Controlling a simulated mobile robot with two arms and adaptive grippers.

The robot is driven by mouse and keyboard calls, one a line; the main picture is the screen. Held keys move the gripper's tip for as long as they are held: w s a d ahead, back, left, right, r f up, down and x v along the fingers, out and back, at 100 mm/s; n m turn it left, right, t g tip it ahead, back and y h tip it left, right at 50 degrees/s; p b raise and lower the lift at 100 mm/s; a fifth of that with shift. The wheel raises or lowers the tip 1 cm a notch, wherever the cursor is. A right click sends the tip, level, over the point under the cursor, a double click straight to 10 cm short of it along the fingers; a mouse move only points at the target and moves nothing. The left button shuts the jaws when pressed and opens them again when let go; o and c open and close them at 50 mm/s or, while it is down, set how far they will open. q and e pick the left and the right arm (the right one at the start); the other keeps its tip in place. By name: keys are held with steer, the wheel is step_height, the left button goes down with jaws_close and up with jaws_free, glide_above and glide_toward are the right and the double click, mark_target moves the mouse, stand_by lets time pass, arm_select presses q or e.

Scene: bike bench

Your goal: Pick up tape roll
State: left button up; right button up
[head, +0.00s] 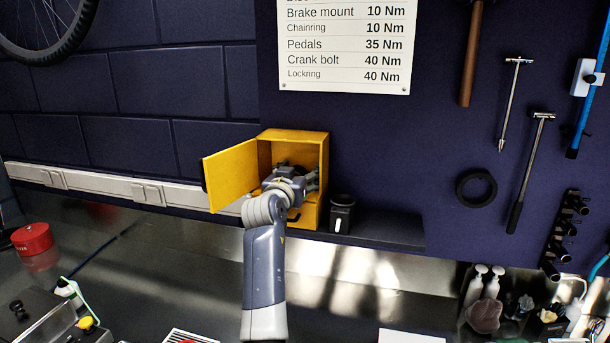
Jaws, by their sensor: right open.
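My right gripper (287,172) is at the open front of a small yellow cabinet (292,135), with its fingers reaching inside. It is open. The fingers and my wrist cover most of the cabinet's inside, and I cannot make out a tape roll there. A black ring (476,188) hangs on the dark wall panel at the right; I cannot tell whether it is a tape roll. My left gripper is not in view.
The cabinet's door (231,174) stands open to the left. A black cup-like holder (341,213) stands just right of the cabinet on a dark shelf (390,230). A red round tin (32,239) is at far left. Tools hang at right.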

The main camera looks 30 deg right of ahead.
steer(key=shift+s+a+r, duration=0.35)
steer(key=shift+a+r, duration=0.3)
steer(key=shift+a, duration=0.15)
steer(key=shift+c, duration=1)
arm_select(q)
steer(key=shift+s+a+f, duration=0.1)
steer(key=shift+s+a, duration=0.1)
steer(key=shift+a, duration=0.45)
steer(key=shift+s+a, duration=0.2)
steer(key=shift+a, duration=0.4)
arm_select(e)
steer(key=shift+f, duration=0.2)
steer(key=c, duration=0.8)
